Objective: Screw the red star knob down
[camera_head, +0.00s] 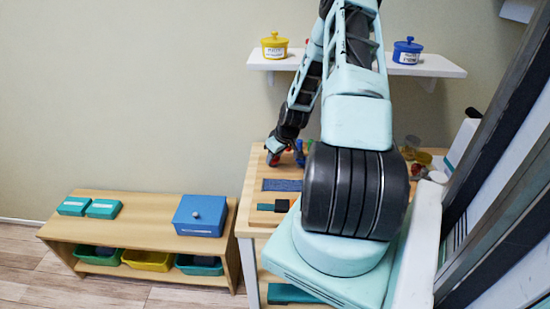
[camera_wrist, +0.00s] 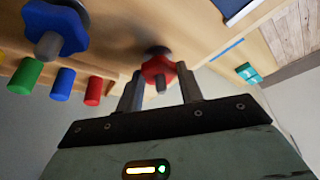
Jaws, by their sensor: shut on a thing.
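The red star knob (camera_wrist: 158,70) sits on a dark round base on the wooden board (camera_wrist: 115,55) in the wrist view, with a grey stud sticking out of its middle. My gripper (camera_wrist: 160,88) has one finger on each side of the knob and is shut on it. In the head view my gripper (camera_head: 274,156) is low over the wooden table, and it and my arm partly hide the knob. A blue star knob (camera_wrist: 60,30) with its own grey stud is beside it on the board.
Green (camera_wrist: 25,75), blue (camera_wrist: 62,84) and red (camera_wrist: 93,91) pegs stand near the blue knob. A dark blue mat (camera_head: 282,185) lies on the table. A wall shelf (camera_head: 440,69) holds yellow (camera_head: 274,46) and blue (camera_head: 407,51) jars. A low bench (camera_head: 140,225) stands left.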

